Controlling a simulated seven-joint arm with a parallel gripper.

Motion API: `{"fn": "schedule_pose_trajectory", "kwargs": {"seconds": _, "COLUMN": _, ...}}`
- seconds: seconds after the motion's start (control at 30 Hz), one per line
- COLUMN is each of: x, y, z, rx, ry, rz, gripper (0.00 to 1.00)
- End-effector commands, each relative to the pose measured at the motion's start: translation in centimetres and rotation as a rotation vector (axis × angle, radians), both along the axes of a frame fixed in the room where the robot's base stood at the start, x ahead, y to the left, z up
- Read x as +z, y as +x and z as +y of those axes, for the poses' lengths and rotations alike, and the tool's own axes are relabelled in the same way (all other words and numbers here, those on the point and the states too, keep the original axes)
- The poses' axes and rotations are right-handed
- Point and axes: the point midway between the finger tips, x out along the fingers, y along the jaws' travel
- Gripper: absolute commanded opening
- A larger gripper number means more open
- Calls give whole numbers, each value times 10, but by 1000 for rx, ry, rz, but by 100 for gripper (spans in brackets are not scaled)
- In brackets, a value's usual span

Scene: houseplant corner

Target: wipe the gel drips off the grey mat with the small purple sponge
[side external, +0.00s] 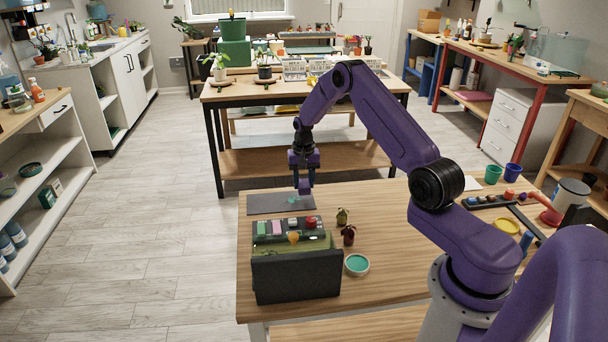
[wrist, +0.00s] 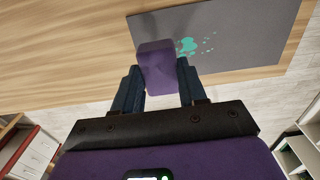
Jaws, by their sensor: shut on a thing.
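The grey mat (side external: 266,204) lies flat at the far left corner of the wooden table; it also shows in the wrist view (wrist: 245,55). Teal gel drips (wrist: 187,46) form one larger blot with several small spots around it on the mat. In the side view a bit of the gel (side external: 292,199) shows beside the gripper. My gripper (side external: 305,180) is shut on the small purple sponge (wrist: 157,68), which sticks out past the fingertips. The sponge is at the mat's edge in the wrist view, close to the gel blot. I cannot tell whether it touches the mat.
A green and black caddy (side external: 296,272) with several coloured items stands just in front of the mat. Two small potted plants (side external: 348,235) and a teal-filled dish (side external: 357,264) are to its right. A dark tray (side external: 492,201) lies farther right. The table's middle is clear.

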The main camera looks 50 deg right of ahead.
Motion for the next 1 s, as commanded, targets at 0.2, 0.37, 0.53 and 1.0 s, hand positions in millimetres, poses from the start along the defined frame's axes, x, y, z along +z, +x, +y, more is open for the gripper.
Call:
{"fn": "schedule_pose_trajectory", "kwargs": {"seconds": 0.2, "x": -20, "y": 0, "z": 0, "rx": -1, "ry": 1, "rz": 1, "gripper": 17}}
{"fn": "schedule_pose_trajectory", "kwargs": {"seconds": 0.37, "x": -36, "y": 4, "z": 3, "rx": 1, "ry": -1, "rz": -2, "gripper": 13}}
{"fn": "schedule_pose_trajectory", "kwargs": {"seconds": 0.53, "x": -37, "y": 15, "z": 15, "rx": 2, "ry": 0, "rz": -1, "gripper": 8}}
{"fn": "schedule_pose_trajectory", "kwargs": {"seconds": 1.0, "x": -37, "y": 44, "z": 44, "rx": 2, "ry": 0, "rz": -1, "gripper": 8}}
